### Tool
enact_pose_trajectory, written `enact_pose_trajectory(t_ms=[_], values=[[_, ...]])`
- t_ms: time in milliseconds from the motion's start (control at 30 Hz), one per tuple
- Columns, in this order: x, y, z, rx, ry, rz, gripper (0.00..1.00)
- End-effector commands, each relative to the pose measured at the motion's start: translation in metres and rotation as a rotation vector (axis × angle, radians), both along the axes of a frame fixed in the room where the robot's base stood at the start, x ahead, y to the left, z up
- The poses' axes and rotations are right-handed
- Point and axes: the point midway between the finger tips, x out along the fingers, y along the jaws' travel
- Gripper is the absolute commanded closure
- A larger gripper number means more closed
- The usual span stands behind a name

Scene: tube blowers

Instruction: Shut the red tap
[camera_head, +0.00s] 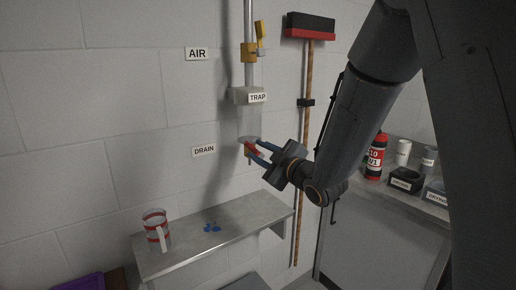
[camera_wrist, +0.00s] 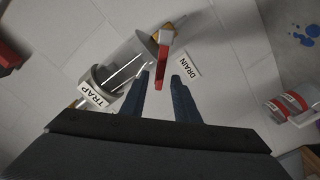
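The red tap handle (camera_head: 252,148) is at the bottom of the clear trap bowl (camera_head: 249,122), above the shelf. It also shows in the wrist view (camera_wrist: 162,66), joined to a brass body (camera_wrist: 163,34) and pointing down towards my gripper. My gripper (camera_wrist: 162,77) is open, with one dark blue finger on each side of the handle's free end. Gaps show between handle and fingers in the wrist view; I cannot tell how deep the handle sits between them. In the head view, my gripper (camera_head: 258,152) reaches the tap from the right and partly hides it.
A yellow-handled brass valve (camera_head: 250,51) is higher on the pipe. Below, a metal shelf (camera_head: 178,259) holds a red-banded jug (camera_head: 156,230) beside blue drops (camera_head: 212,228).

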Motion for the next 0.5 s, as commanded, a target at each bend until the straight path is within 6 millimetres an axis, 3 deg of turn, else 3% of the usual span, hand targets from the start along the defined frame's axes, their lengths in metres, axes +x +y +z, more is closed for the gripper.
enact_pose_trajectory(t_ms=[400,500], values=[[0.0085,0.0054,-0.0004,0.001,0.001,-0.001,0.72],[0.0084,0.0054,-0.0004,0.001,0.001,-0.001,0.89]])
